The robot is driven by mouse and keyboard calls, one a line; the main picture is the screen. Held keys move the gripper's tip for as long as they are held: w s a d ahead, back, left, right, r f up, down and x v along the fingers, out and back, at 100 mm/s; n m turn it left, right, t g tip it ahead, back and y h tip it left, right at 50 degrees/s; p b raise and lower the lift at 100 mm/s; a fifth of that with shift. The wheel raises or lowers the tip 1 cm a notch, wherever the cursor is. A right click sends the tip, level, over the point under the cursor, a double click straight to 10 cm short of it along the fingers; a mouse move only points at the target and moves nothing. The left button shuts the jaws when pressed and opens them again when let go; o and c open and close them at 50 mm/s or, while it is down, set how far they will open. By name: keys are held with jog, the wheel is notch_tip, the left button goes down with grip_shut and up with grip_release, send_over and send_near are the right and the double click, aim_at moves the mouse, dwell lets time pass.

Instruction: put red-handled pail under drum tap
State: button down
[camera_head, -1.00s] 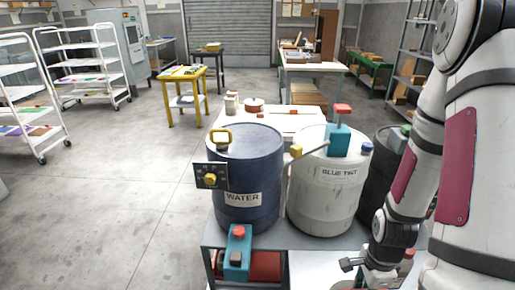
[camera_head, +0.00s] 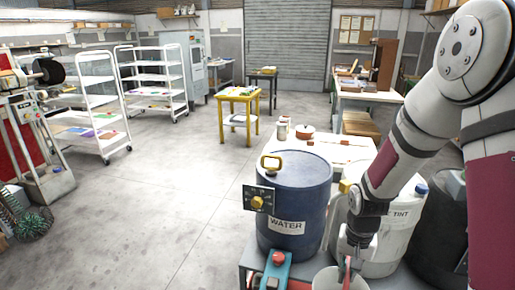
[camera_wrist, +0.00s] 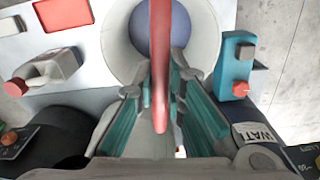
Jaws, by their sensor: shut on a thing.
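The pail (camera_head: 325,280) is pale grey-white with a red handle (camera_wrist: 160,75), and its rim and bluish inside show in the wrist view. My gripper (camera_wrist: 160,115) is shut on the red handle between its teal-padded fingers. In the head view my gripper (camera_head: 350,250) is at the bottom, in front of the drums, with the pail cut off by the frame edge. The blue WATER drum (camera_head: 295,190) stands left of my gripper. A teal fitting with a red knob (camera_head: 275,270) is at its front foot; I cannot tell whether this is the tap.
The white TINT drum (camera_head: 400,225) stands partly behind my arm, with a dark drum (camera_head: 440,240) further right. A jug with a red cap (camera_wrist: 45,70) lies left in the wrist view. A dial panel (camera_head: 258,200) is on the WATER drum. Open floor (camera_head: 170,220) lies left.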

jog(key=w+a+r+n, duration=0.3)
jog(key=a+n, duration=0.1)
jog(key=a, duration=0.1)
jog(key=shift+r+n+p, duration=0.2)
jog(key=shift+n+p, duration=0.1)
jog(key=shift+n, duration=0.1)
jog(key=shift+s, duration=0.1)
dwell(0.7)
